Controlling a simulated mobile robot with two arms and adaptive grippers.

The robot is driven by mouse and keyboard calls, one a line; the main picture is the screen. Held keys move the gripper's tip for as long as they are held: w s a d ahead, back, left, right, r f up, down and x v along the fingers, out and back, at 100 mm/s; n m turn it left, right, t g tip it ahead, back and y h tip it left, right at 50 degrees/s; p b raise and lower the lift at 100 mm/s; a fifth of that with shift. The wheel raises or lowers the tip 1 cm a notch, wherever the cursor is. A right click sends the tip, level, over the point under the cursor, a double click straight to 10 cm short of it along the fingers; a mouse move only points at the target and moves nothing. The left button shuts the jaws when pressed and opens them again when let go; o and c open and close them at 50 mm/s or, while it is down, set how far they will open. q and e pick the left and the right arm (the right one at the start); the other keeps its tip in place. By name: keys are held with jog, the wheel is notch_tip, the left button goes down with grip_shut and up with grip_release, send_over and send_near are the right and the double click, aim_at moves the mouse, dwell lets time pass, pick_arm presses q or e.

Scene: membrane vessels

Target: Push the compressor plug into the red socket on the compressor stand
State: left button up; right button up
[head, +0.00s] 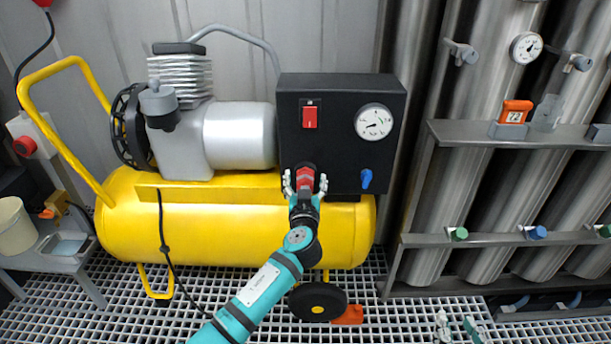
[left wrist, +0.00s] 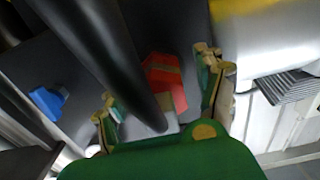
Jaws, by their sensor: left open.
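A red piece (head: 305,178) sits at the lower front of the black panel on the compressor. It also shows in the left wrist view (left wrist: 168,82), with a brownish band across it. I cannot tell where plug and socket divide, or how deep the plug sits. My left gripper (head: 305,184) is open, its fingers on either side of the red piece. In the left wrist view the gripper (left wrist: 160,100) shows its fingers apart, and a thick black cylinder hides part of the view between them. My right gripper (head: 458,327) appears open and empty at the bottom edge.
The black panel (head: 340,135) carries a red switch (head: 310,115), a gauge (head: 374,122) and a blue knob (head: 366,178). The yellow tank (head: 240,225) lies below. A black cable (head: 162,225) hangs over it. A steel rack (head: 520,135) stands at right.

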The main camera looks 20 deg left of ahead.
jog(key=shift+a+r, duration=0.1)
jog(key=shift+r, duration=0.1)
dwell(0.3)
pick_arm(q)
grip_shut()
jog(key=shift+s, duration=0.1)
pick_arm(e)
jog(key=shift+f, duration=0.1)
pick_arm(q)
jog(key=shift+f, duration=0.1)
pick_arm(e)
jog(key=shift+f, duration=0.1)
